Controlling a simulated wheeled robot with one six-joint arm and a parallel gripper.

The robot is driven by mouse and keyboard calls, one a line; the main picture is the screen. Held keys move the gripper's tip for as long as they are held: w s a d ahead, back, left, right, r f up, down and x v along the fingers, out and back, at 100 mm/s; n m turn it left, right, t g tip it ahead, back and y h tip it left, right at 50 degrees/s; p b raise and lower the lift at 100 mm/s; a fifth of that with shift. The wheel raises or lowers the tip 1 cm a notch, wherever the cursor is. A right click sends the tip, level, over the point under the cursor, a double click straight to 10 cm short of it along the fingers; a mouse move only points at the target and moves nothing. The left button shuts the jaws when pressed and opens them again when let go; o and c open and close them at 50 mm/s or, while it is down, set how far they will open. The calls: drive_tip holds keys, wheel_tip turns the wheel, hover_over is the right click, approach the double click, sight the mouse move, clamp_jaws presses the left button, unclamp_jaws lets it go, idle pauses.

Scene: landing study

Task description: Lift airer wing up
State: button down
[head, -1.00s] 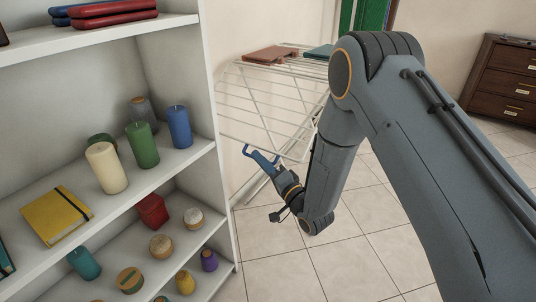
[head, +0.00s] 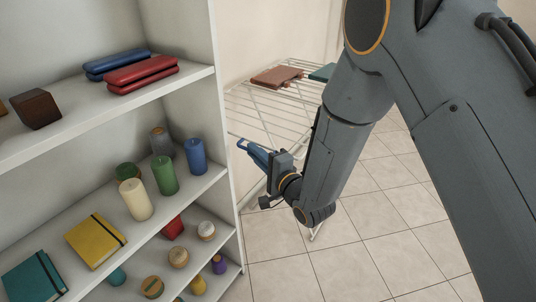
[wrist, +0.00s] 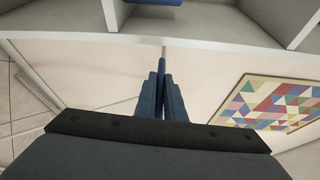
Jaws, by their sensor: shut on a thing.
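The white wire airer (head: 275,108) stands behind the shelf unit in the head view, with its rails partly hidden by my arm. A blue grip (head: 241,144) shows at its near left edge. My gripper (head: 252,151) is at this grip, beside the shelf's right side. In the wrist view my gripper (wrist: 162,95) has its blue fingers close together on a narrow blue piece, with a pale rod beyond it. I take this to be the airer wing's edge. The wing's exact tilt is hard to tell.
The white shelf unit (head: 228,150) stands close on the left, with candles, books and boxes. A brown folded cloth (head: 277,77) and a teal one (head: 323,73) lie on the airer. Tiled floor (head: 360,240) is open to the right. A patterned picture (wrist: 265,103) hangs nearby.

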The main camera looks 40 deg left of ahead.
wheel_tip(320, 180, up, 3)
drive_tip(key=shift+f+p, duration=0.2)
drive_tip(key=shift+p, duration=0.35)
drive_tip(key=shift+f, duration=0.1)
drive_tip(key=c, duration=1.8)
unclamp_jaws()
drive_tip(key=shift+c, duration=0.2)
drive_tip(key=shift+f, duration=0.1)
drive_tip(key=b+v, duration=0.1)
drive_tip(key=v, duration=0.6)
drive_tip(key=shift+d, duration=0.4)
drive_tip(key=shift+s, duration=0.2)
